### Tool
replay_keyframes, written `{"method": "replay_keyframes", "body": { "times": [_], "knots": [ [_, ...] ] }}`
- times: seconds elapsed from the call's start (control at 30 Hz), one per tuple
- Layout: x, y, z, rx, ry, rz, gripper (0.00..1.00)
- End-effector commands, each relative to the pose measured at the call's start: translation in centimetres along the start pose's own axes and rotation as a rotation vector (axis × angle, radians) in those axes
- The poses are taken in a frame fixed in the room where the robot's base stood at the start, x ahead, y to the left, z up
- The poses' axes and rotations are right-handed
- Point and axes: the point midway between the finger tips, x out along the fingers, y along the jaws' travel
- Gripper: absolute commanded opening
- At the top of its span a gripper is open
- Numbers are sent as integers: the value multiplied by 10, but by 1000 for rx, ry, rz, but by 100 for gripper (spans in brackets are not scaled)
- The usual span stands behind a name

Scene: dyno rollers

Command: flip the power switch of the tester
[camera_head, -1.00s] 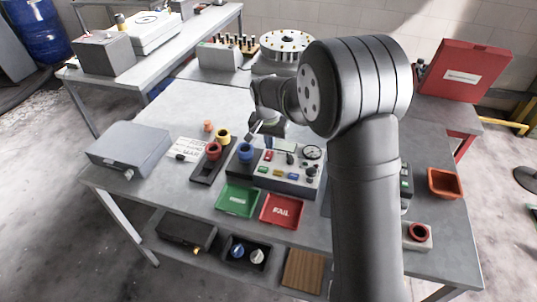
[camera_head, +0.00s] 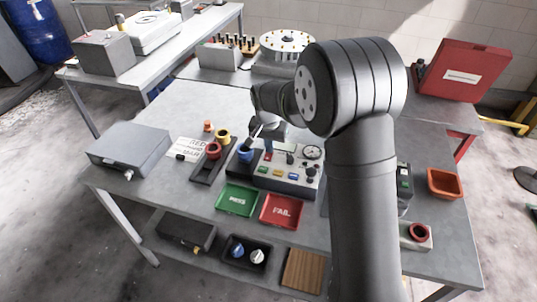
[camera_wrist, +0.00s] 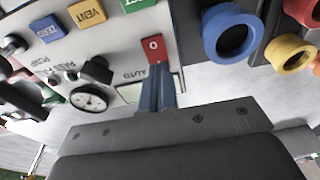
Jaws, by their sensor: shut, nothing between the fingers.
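The tester (camera_head: 291,184) is a light panel box on the middle of the bench. Its red power switch (camera_wrist: 154,50), marked 0, stands on the panel edge next to the blue ring in the wrist view. My gripper (camera_wrist: 155,78) is shut and empty. Its fingertips point at the near end of the switch and overlap it in the picture; I cannot tell whether they touch. In the head view the wrist hangs over the back left of the tester and hides part of it.
A gauge (camera_wrist: 88,98), black knobs and a yellow VENT button (camera_wrist: 87,12) share the panel. Green (camera_head: 237,200) and red (camera_head: 281,210) trays lie in front.

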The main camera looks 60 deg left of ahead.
Motion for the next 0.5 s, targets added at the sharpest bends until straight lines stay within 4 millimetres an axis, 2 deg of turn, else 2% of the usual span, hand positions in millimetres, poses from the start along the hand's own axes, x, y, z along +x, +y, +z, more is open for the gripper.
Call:
{"method": "replay_keyframes", "body": {
  "times": [0.33,0.5],
  "knots": [
    [4,0,1,0,-1,1,0],
    [-5,0,-1,0,0,0,0]
  ]
}}
